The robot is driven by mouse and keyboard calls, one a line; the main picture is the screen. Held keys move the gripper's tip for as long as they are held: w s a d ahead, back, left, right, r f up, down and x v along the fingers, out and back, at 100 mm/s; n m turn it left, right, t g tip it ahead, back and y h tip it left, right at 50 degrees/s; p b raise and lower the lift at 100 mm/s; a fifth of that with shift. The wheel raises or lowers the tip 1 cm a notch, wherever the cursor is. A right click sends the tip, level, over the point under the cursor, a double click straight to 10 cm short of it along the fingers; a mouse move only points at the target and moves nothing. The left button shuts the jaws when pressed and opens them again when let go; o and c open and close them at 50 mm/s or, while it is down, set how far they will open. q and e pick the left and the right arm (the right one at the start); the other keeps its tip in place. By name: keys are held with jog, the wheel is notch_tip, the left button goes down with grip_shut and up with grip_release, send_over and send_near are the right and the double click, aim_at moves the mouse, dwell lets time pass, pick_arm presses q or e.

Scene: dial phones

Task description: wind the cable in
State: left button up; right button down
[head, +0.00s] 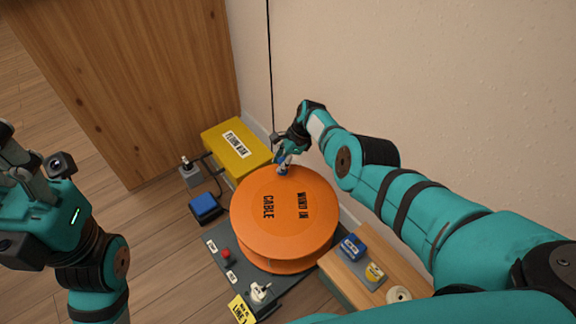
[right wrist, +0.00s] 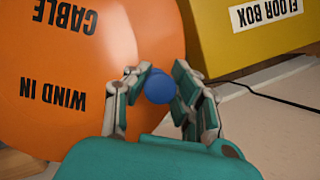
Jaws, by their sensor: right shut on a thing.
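The orange cable reel (head: 283,225) stands on a dark base plate (head: 222,241) on the floor. Its top face carries the words "CABLE" and "WIND IN". A blue knob (right wrist: 160,87) sits near the rim of the reel, and it also shows small in the head view (head: 283,171). My right gripper (head: 284,163) is at the reel's far edge, with its fingers (right wrist: 153,92) on both sides of the knob, shut on it. My left gripper (head: 32,160) is at the left of the head view, away from the reel; its fingertips are not clearly shown.
A yellow floor box (head: 237,147) stands behind the reel by the wall. A blue box (head: 206,207) and a grey socket block (head: 190,175) lie left of it. A wooden block (head: 362,279) with small items is at the right. The wooden cabinet (head: 130,80) stands back left.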

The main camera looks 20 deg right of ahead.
jog(key=shift+a+f+b, duration=0.1)
jog(key=shift+a+b, duration=0.3)
jog(key=shift+a, duration=0.45)
jog(key=c, duration=1.1)
grip_release()
jog(key=shift+c, duration=0.2)
jog(key=shift+w, duration=0.1)
jog(key=shift+d+r, duration=0.25)
jog(key=shift+r, duration=0.3)
jog(key=v, duration=1.1)
